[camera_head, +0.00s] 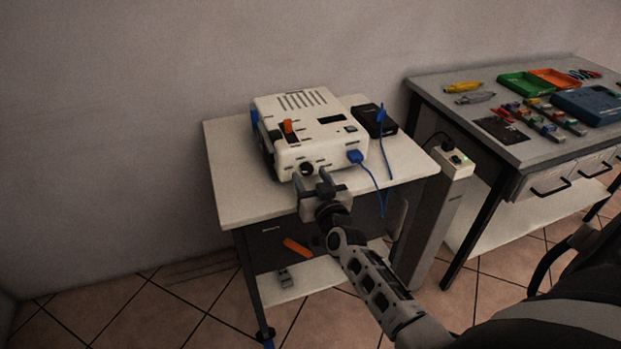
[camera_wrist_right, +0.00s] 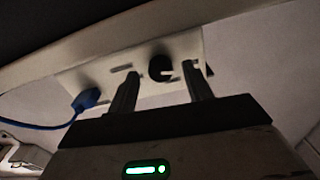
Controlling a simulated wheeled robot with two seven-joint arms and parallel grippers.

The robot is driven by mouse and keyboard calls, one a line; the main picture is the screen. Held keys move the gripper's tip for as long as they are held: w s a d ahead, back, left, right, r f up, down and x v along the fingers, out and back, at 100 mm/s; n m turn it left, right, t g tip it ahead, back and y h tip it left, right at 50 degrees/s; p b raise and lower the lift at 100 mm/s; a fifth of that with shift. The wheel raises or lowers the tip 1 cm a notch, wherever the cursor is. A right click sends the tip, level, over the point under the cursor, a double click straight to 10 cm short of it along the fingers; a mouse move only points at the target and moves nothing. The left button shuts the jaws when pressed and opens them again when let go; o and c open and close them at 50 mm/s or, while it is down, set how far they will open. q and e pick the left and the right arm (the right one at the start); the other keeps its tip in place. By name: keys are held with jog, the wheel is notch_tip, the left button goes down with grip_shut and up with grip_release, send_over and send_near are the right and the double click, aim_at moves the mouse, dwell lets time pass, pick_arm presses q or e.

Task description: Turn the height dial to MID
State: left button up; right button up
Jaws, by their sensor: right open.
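The white machine (camera_head: 308,124) stands on a small white-topped table. A round black dial (camera_head: 306,168) is on its front face, low and left of the blue plug. In the right wrist view the dial (camera_wrist_right: 160,68) appears between the two fingers, beyond their tips. Which mark the dial points at is too small and dark to read. My right gripper (camera_head: 312,179) is open and empty just in front of the dial, with a finger to either side. It also shows in the right wrist view (camera_wrist_right: 162,84). My left gripper is not in view.
A blue plug (camera_head: 355,157) sits in the machine's front, its cable hanging over the table edge. A black box (camera_head: 374,120) lies behind it. An orange lever (camera_head: 288,127) is on the machine. A workbench (camera_head: 440,94) with trays and tools stands to the right.

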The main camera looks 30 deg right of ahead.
jog(key=shift+w+d, duration=0.1)
jog(key=shift+w, duration=0.35)
jog(key=shift+c, duration=0.2)
jog(key=c, duration=0.9)
